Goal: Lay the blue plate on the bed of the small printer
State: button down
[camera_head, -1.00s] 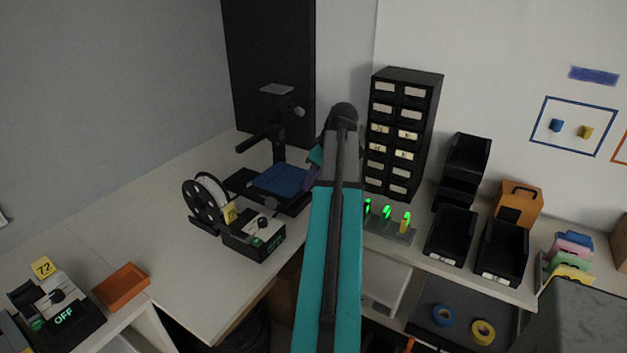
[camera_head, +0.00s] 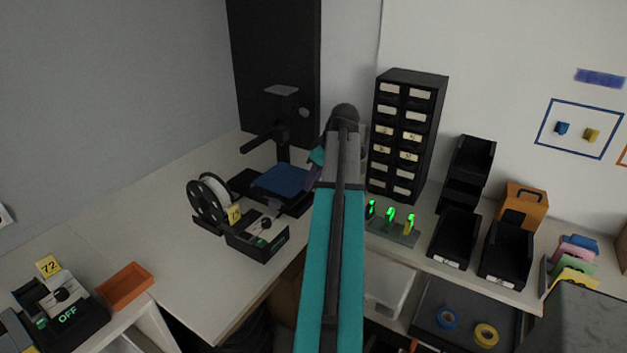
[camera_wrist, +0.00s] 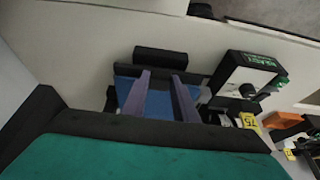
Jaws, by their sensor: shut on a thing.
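The blue plate (camera_head: 282,180) lies flat at the bed of the small black printer (camera_head: 283,145), in front of its upright column. I cannot tell whether it rests on the bed or is held just above it. In the wrist view the blue plate (camera_wrist: 159,103) shows between and beside the two purple fingers of my gripper (camera_wrist: 160,75), which is shut on it. The head view shows only a bit of purple finger at the plate's right, as my arm hides the rest. The printer's control box (camera_head: 257,237) stands in front, with green text.
A spool (camera_head: 208,198) stands left of the printer. A black drawer cabinet (camera_head: 405,135) and a stand with green lights (camera_head: 391,222) are to the right. An orange tray (camera_head: 125,287) lies front left.

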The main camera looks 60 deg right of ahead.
jog(key=shift+f+b, duration=0.45)
jog(key=shift+f, duration=0.6)
jog(key=c, duration=1.3)
grip_release()
jog(key=shift+c, duration=0.2)
jog(key=shift+r, duration=0.1)
jog(key=shift+r+p, duration=1.05)
jog(key=shift+r, duration=0.45)
jog(key=shift+r, duration=0.1)
jog(key=b+v, duration=0.2)
jog(key=v, duration=1.1)
jog(key=shift+s+r+b, duration=0.15)
jog(key=shift+r+b, duration=0.1)
jog(key=shift+b, duration=0.1)
jog(key=shift+s, duration=0.1)
